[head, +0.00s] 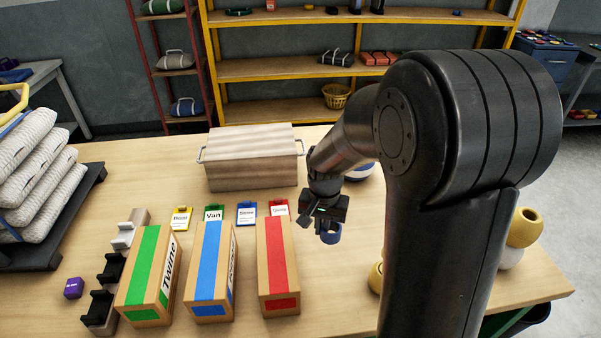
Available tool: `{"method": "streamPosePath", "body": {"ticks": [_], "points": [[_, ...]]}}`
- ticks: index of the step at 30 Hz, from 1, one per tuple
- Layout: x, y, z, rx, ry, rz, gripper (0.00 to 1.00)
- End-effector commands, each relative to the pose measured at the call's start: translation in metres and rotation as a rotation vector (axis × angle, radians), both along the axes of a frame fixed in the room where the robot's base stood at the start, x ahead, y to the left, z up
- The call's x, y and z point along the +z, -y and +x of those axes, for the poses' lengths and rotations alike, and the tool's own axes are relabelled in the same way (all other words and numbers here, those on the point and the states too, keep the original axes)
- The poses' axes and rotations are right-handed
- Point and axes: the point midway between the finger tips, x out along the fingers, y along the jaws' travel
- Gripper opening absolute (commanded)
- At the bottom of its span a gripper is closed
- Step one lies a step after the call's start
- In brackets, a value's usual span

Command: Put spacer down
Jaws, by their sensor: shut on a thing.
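The spacer looks to be a small blue ring (333,236) at the tip of my gripper (323,224). My gripper points down over the wooden table (352,290), to the right of the box with the red stripe. It is shut on the blue ring. The fingers hide part of the ring, and I cannot tell whether its underside touches the table.
Boxes with green (148,265), blue (211,270) and red (277,265) stripes stand to the left, with label cards behind them. A lidded wooden chest (252,172) stands at the back. Yellow (524,228) and white round pieces lie at the right.

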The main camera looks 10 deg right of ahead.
Motion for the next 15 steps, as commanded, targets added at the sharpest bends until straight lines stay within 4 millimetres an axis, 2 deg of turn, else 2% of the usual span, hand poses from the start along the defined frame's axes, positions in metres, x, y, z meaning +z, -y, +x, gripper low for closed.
{"method": "streamPosePath", "body": {"ticks": [5,15], "points": [[-0.003,0.004,0.014,0.049,-0.002,0.000,0.00],[-0.028,0.026,0.079,0.319,-0.002,0.001,0.00]]}}
